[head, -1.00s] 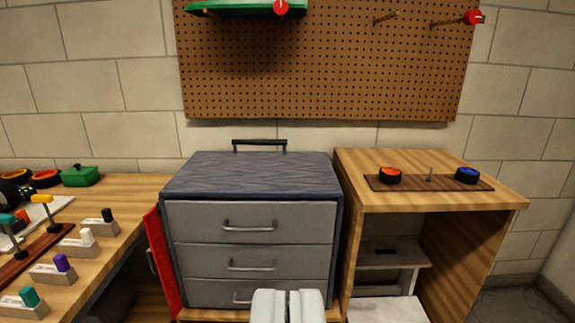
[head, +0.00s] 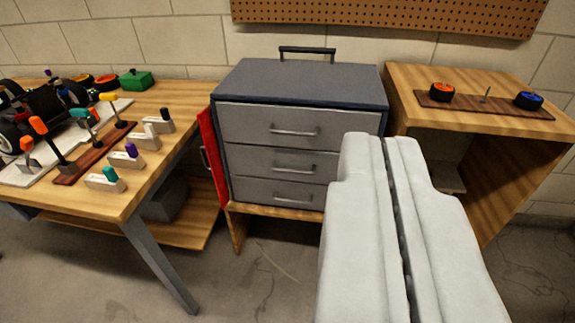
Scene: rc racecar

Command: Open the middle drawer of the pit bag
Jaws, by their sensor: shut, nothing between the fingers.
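The pit bag (head: 300,80) is a dark blue-grey box with a black top handle and three grey drawers, all closed. The middle drawer (head: 250,160) has a silver bar handle (head: 293,167). The top drawer (head: 250,124) is above it and the bottom drawer (head: 255,189) below it. A red flap (head: 211,158) hangs open on the bag's left side. My white gripper (head: 380,139) is shut and empty. It is in front of the bag's right part and hides the right ends of the drawers.
A wooden workbench (head: 185,100) at left holds an RC car (head: 50,110), coloured-handled tools in holders and a green box (head: 136,79). At right, a wooden shelf unit (head: 400,85) carries a rack with orange and blue wheels. Open floor (head: 255,280) lies in front.

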